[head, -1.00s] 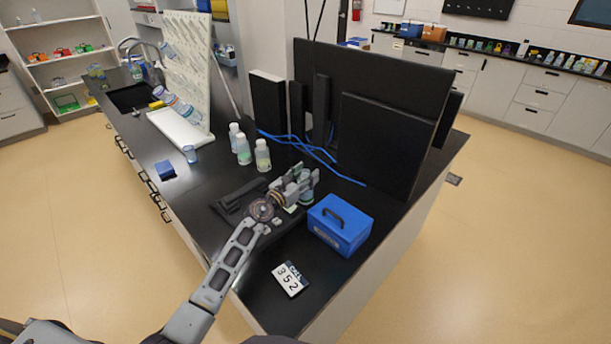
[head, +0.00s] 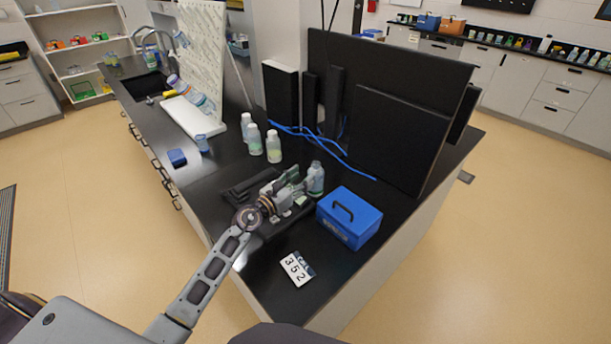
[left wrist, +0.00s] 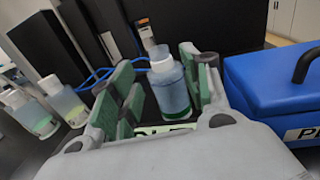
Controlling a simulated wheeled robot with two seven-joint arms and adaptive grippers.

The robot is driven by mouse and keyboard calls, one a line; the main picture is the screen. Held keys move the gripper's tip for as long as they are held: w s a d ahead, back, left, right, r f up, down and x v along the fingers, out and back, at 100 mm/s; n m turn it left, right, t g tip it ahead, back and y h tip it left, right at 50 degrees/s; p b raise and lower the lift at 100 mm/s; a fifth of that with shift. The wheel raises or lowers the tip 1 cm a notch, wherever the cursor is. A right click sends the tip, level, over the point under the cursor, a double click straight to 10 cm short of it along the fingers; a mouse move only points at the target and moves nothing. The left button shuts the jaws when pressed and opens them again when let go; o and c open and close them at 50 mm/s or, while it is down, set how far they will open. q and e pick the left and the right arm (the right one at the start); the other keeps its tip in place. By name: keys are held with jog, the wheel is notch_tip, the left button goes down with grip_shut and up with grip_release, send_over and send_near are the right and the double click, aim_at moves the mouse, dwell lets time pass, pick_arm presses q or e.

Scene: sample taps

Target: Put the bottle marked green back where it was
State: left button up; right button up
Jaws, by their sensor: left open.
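A clear bottle with a pale cap (head: 315,179) stands upright on the black bench, just left of the blue box. In the left wrist view the bottle (left wrist: 171,92) shows bluish contents and a green band near its base. My left gripper (head: 296,180) is open, its fingertips close beside the bottle in the head view. In the left wrist view the green-padded fingers (left wrist: 158,70) stand apart on either side of the bottle, with gaps visible. A card with green lettering (left wrist: 163,129) lies in front of the bottle, partly hidden by my gripper. My right gripper is not seen.
Three white-capped bottles (head: 255,140) stand behind and left of my gripper. The blue box (head: 350,217) is close on the right. Dark monitors (head: 395,120) and blue cables (head: 320,140) are behind. A number card (head: 297,268) lies on clear bench in front.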

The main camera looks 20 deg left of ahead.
pick_arm(q)
jog(key=shift+v, duration=1.95)
jog(key=shift+o, duration=0.5)
